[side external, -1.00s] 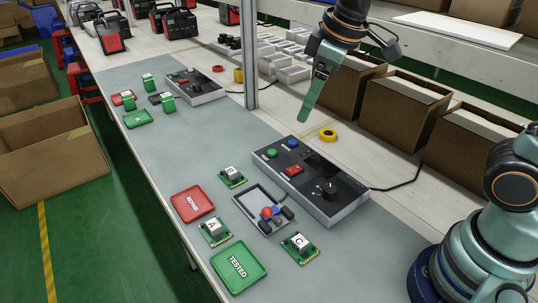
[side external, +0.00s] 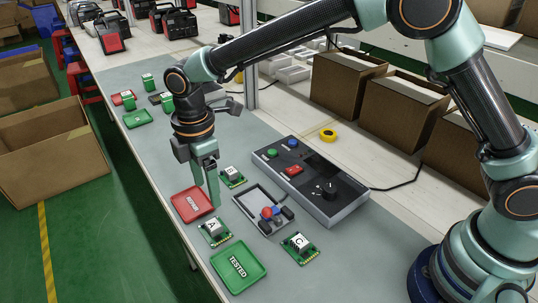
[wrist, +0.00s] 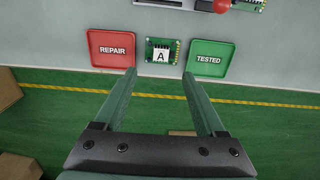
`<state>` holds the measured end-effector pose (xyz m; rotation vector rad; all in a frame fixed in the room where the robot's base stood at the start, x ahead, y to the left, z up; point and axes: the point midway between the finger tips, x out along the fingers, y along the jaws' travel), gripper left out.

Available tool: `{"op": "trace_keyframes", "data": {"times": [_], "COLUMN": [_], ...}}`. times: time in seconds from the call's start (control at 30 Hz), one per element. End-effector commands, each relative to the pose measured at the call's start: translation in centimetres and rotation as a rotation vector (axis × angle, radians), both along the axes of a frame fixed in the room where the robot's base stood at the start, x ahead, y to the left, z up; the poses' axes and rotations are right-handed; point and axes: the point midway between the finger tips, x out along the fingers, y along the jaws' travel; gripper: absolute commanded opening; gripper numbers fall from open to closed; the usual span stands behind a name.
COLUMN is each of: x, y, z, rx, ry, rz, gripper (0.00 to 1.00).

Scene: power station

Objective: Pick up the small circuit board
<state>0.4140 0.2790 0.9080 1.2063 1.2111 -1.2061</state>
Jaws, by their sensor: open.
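Three small green circuit boards lie flat on the bench mat. Board A (side external: 214,231), with a white block marked A, lies between the red REPAIR tray (side external: 192,204) and the green TESTED tray (side external: 239,265). Board C (side external: 299,247) lies to the right. Another board (side external: 232,179), its letter hard to read, lies behind the gripper. My gripper (side external: 205,200) points down, open and empty. In the wrist view, board A (wrist: 162,51) shows just beyond the gap between the open fingertips (wrist: 159,73), between the REPAIR tray (wrist: 112,48) and the TESTED tray (wrist: 209,59).
A test fixture (side external: 265,212) with a red knob sits near the boards. A control box (side external: 318,180) with buttons and a dial stands behind it. Cardboard boxes (side external: 405,105) line the bench's far side. The bench's near edge borders the green floor.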

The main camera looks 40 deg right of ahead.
Motion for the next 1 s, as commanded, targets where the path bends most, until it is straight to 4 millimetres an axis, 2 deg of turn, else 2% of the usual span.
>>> {"op": "trace_keyframes", "data": {"times": [0.1,0.23,0.47,0.8,1.0], "x": [-0.1,-0.1,-0.1,-0.3,-0.2], "y": [-0.1,-0.1,0.0,0.3,0.3], "z": [-2.3,-4.2,-5.8,-10.1,-10.7], "rx": [-0.003,-0.002,-0.001,-0.001,0.001], "ry": [0.004,0.003,0.002,0.002,-0.001], "rz": [-0.002,-0.003,-0.004,-0.005,-0.005], "gripper": [0.72,0.72,0.72,0.72,0.72]}}
